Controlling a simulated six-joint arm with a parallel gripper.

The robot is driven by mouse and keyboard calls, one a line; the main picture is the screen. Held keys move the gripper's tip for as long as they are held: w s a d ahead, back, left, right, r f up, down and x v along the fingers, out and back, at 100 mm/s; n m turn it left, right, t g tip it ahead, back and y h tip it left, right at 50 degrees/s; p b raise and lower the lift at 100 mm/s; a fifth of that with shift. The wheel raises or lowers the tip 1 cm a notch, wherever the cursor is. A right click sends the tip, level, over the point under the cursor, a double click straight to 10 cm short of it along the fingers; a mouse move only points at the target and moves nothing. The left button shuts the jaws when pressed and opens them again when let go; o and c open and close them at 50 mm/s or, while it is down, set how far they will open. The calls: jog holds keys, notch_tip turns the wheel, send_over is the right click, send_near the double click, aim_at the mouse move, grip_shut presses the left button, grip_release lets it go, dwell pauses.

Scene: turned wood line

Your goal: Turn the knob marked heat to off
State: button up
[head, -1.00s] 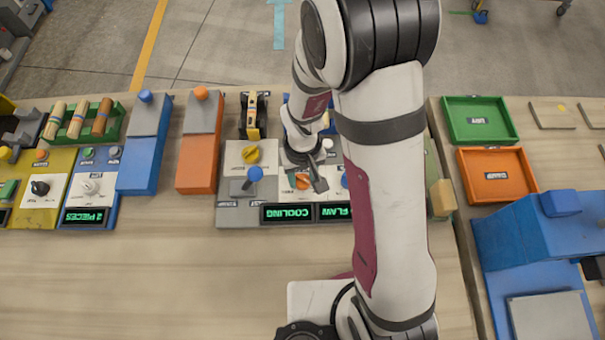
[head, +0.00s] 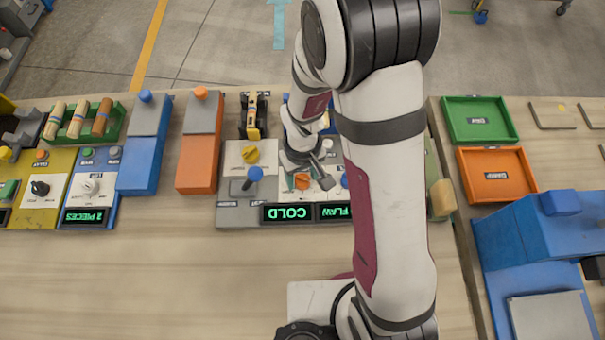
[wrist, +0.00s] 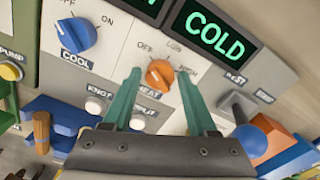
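The orange heat knob (wrist: 159,75) is on a light panel in the wrist view, with OFF, LOW and HIGH marked around it and a HEAT label below. I cannot tell for sure which mark it points to. It also shows in the head view (head: 302,181). My gripper (wrist: 160,80) is open, its two green fingers standing on either side of the knob with a gap visible on each side. The display (wrist: 214,36) beside the panel reads COLD in green letters; it also shows in the head view (head: 289,213).
A blue COOL knob (wrist: 77,35) with ON and OFF marks is left of the heat knob. A blue-topped lever (wrist: 250,138) stands close to the right finger. White buttons (wrist: 96,105) sit below the knobs. A yellow knob (head: 250,154) is on the neighbouring panel.

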aim_at(303, 179)
jog(key=shift+o, duration=0.8)
notch_tip(303, 179, up, 16)
jog(key=s+d+r+m+y, duration=0.1)
jog(key=s+d+r+m, duration=0.1)
jog(key=s+m, duration=0.3)
jog(key=s+d+r+m, duration=0.2)
jog(key=s+m, duration=0.3)
jog(key=s, duration=0.6)
jog(key=shift+d+y, duration=0.4)
jog(key=shift+d, duration=0.35)
